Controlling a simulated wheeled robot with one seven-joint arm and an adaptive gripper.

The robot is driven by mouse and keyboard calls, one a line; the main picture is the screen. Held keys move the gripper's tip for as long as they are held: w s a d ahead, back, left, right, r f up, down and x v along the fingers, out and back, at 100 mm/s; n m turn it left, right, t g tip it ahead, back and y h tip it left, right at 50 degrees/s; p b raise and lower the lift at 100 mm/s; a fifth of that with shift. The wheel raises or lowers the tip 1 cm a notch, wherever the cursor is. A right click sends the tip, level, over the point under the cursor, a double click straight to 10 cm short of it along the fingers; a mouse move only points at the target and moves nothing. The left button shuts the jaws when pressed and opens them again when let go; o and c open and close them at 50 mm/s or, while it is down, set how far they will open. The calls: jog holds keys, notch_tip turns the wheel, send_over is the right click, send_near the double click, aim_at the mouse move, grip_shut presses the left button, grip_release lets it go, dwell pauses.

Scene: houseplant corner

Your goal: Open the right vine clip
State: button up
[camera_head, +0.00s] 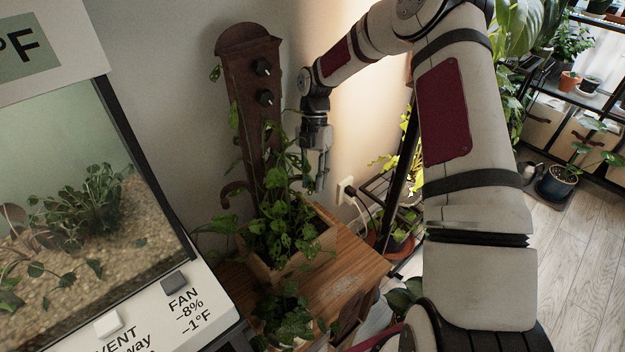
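A dark brown wooden board (250,120) stands upright against the wall, with two round black fittings, an upper one (262,67) and a lower one (264,98). A curved brown arm (232,189) sticks out at its lower left. I cannot make out a matching right clip; leaves and my gripper cover that side. A green vine (277,178) climbs the board from a wooden planter box (292,265). My gripper (316,186) points down at the right of the board, beside the vine leaves. Its fingertips are small and partly among leaves, so their opening is unclear.
The planter stands on a wooden table top (345,278). A glass terrarium (90,190) with a control panel (165,312) fills the left. A wall socket with a plug (346,190) and a dark plant rack (385,190) are to the right of my gripper.

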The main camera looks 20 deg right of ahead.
jog(key=shift+o, duration=0.5)
jog(key=shift+s, duration=0.1)
jog(key=shift+r, duration=0.25)
notch_tip(320, 180, up, 9)
jog(key=shift+r, duration=0.2)
jog(key=shift+d, duration=0.1)
